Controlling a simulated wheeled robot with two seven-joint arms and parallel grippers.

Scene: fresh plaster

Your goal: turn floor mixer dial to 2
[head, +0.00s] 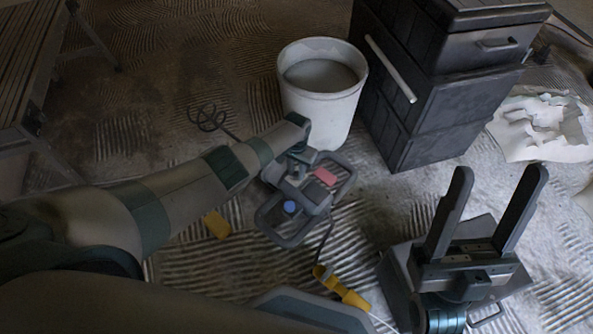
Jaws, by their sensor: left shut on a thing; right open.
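The floor mixer (311,196) lies on the floor in the middle of the head view, a grey body with looped handles on both sides. It has a blue round knob (290,207) and a reddish patch (326,176) on top. My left gripper (296,170) reaches down onto the mixer's upper side and is shut on a part of it. The gripped part, possibly the dial, is hidden by my gripper, and no dial marks can be read. My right gripper (499,214) is open and empty at the lower right, apart from the mixer.
A white bucket (322,108) stands just behind the mixer, beside a black stacked toolbox (437,124). The whisk (208,118) extends to the left. A yellow plug connector (342,287) and cable lie in front. Crumpled white sheeting (541,130) lies at right.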

